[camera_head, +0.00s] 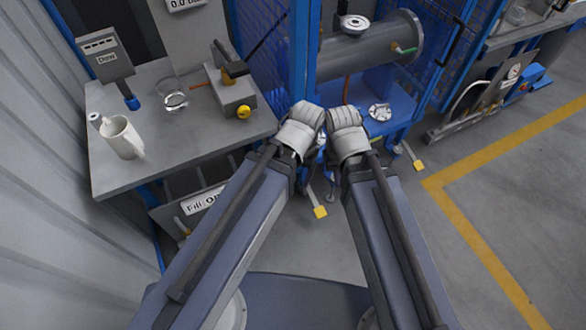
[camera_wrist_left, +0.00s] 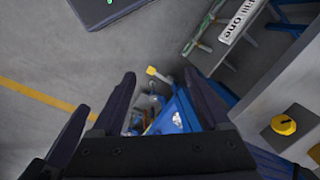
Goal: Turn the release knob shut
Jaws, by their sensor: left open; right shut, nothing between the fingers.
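A round yellow knob (camera_head: 243,112) sits on the front of a grey box (camera_head: 232,95) on the bench; I take it to be the release knob. In the left wrist view the yellow knob (camera_wrist_left: 284,124) is at the right, outside the fingers. My left gripper (camera_wrist_left: 160,72) is open and empty, with its two dark fingers apart. In the head view my arms' pale wrists are side by side, to the right of the box and away from the knob. My right gripper (camera_head: 345,118) is shut and empty; its fingertips are mostly hidden behind the wrist.
A white mug (camera_head: 122,138) and a clear glass piece (camera_head: 175,101) stand on the grey bench (camera_head: 110,170). A grey flanged shell (camera_head: 368,48) lies on a blue frame. Blue mesh panels rise behind. Open floor with a yellow line (camera_head: 470,225) lies to the right.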

